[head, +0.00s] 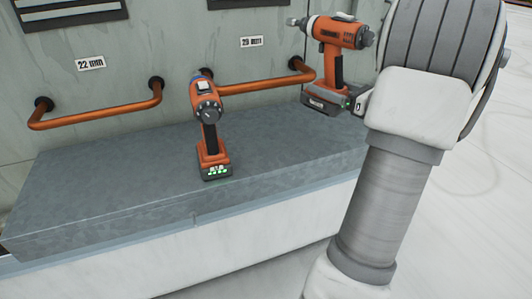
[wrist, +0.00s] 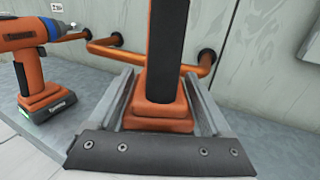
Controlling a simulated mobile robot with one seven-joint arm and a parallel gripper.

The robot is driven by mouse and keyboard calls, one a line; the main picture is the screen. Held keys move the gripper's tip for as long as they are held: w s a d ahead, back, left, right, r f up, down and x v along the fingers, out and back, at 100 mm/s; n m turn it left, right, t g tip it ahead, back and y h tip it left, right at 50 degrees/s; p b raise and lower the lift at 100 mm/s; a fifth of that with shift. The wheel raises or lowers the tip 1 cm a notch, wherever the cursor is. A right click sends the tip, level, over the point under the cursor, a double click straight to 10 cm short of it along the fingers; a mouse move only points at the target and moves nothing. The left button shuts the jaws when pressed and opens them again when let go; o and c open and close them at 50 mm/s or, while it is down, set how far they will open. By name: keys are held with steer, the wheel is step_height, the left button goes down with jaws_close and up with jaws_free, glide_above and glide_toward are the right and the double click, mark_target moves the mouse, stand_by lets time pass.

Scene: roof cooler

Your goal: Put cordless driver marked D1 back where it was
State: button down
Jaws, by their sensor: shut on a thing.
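A second, similar driver (head: 208,115) stands upright on the grey ledge (head: 110,190). It also shows at the left of the wrist view (wrist: 38,75). I cannot read a D1 mark on either driver.
Two copper pipe handles (head: 95,122) and (head: 255,85) stick out from the wall behind the ledge. Labels above them include "22 mm" (head: 90,63). The ledge is bare to the left and right of the standing driver.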

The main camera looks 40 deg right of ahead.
steer(key=shift+w+a+r, duration=0.1)
steer(key=shift+a+r, duration=0.15)
steer(key=shift+a, duration=0.1)
steer(key=shift+a+f, duration=0.1)
steer(key=shift+a, duration=0.15)
steer(key=shift+w+a+f+b, duration=0.65)
steer(key=shift+a+f+b, duration=0.25)
steer(key=shift+a+f, duration=0.9)
steer(key=shift+w+a+f+b, duration=0.6)
steer(key=shift+a+f+b, duration=0.35)
steer(key=shift+a+f, duration=0.85)
steer(key=shift+w+a+f+b, duration=0.65)
steer(key=shift+a+f+b, duration=0.25)
steer(key=shift+a+f, duration=0.9)
steer(key=shift+f, duration=0.1)
jaws_free()
steer(key=shift+f, duration=0.2)
